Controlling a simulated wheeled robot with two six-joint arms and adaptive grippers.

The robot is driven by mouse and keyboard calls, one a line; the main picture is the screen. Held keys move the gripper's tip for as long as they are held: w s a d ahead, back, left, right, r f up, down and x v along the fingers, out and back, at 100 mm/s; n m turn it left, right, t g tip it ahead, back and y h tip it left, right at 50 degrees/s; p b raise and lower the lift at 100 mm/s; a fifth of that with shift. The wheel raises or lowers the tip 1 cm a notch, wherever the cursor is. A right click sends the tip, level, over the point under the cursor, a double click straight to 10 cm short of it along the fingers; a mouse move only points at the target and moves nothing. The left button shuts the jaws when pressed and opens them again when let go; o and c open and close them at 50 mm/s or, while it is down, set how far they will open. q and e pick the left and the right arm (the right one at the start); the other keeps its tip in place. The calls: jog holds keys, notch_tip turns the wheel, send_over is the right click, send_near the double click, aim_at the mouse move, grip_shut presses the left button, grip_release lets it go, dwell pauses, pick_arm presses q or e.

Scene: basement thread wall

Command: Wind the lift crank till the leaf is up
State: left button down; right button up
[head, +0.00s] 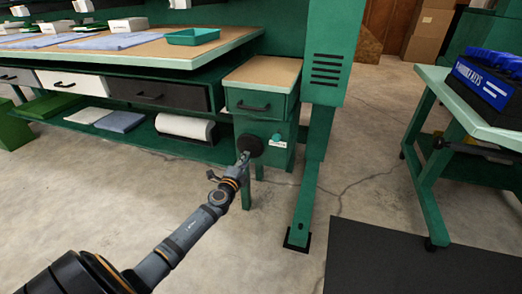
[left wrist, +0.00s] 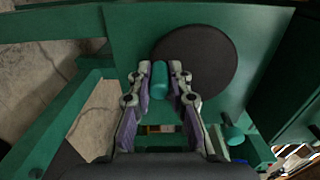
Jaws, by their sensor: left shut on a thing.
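The lift crank is a round black disc (head: 250,145) on the green cabinet front below a small drawer. It fills the upper middle of the left wrist view as a dark disc (left wrist: 212,62). A teal crank handle (left wrist: 159,76) stands at the disc's left edge. My left gripper (head: 243,158) reaches the disc from the front. In the left wrist view its two fingers (left wrist: 160,82) are shut on the handle, one on each side. In the head view the gripper hides the handle. I cannot tell which surface is the leaf. My right gripper is not in view.
A teal knob (head: 277,138) sits right of the disc. A green post (head: 313,160) stands close on the right. The wood-topped workbench (head: 130,50) lies left, with a green tray (head: 193,36). A wheeled table (head: 455,100) stands right. A dark mat (head: 415,258) lies on the floor.

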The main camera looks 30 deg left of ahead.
aim_at(250, 137)
pick_arm(q)
jog(key=a+r, duration=0.2)
jog(key=a, duration=0.1)
jog(key=shift+s+r, duration=0.25)
jog(key=shift+r, duration=0.15)
notch_tip(250, 137, up, 4)
jog(key=p, duration=0.4)
jog(key=shift+r, duration=0.25)
jog(key=shift+d+f, duration=0.1)
jog(key=shift+d, duration=0.1)
jog(key=shift+d+r, duration=0.15)
jog(key=shift+r, duration=0.05)
jog(key=d+p, duration=0.1)
jog(key=d+r+p, duration=0.1)
jog(key=d, duration=0.1)
jog(key=shift+w+r+p, duration=0.15)
jog(key=shift+w+p, duration=0.25)
jog(key=shift+d, duration=0.3)
